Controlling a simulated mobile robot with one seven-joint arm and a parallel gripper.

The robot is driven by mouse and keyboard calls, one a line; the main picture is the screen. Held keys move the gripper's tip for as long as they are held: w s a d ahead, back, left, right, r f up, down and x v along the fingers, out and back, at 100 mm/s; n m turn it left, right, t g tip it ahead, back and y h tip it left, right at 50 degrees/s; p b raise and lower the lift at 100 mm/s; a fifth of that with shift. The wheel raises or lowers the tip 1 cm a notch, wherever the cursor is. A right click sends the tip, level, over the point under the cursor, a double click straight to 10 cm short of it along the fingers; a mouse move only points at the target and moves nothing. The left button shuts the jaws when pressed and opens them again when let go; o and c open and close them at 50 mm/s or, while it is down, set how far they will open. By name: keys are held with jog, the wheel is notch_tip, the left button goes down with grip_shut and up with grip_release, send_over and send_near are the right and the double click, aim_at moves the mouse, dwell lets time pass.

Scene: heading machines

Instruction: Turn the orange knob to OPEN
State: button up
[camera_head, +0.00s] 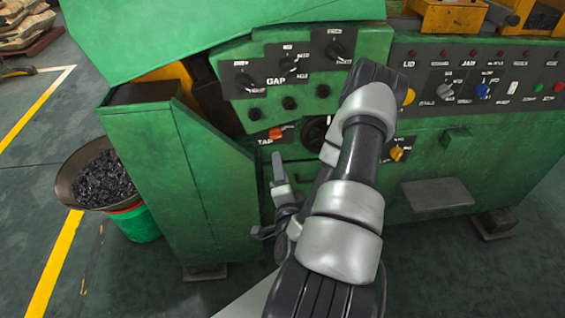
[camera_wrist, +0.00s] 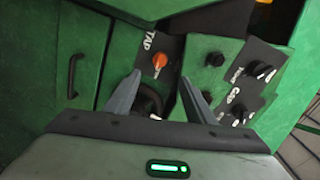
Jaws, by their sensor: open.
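The orange knob (camera_head: 275,133) sits on a small black plate marked TAP, on the green machine's front, below the GAP panel. In the wrist view the orange knob (camera_wrist: 159,61) shows ahead of my gripper, between and beyond the fingertips, with its pointer tilted. An OPEN label cannot be read in either view. My gripper (camera_head: 279,170) is below the knob in the head view, apart from it. In the wrist view my gripper (camera_wrist: 160,88) has its two fingers spread and nothing between them. My arm hides part of the machine front.
The GAP panel (camera_head: 262,62) carries several black knobs near the orange one. A black round handle (camera_wrist: 150,98) lies close to the fingers. A yellow knob (camera_head: 397,153) is right of my arm. An open green door (camera_head: 185,175) stands at left, beside a bin of scrap (camera_head: 97,178).

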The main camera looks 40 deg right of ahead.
jog(key=shift+p+v, duration=0.75)
jog(key=shift+v, duration=0.5)
jog(key=shift+d, duration=0.1)
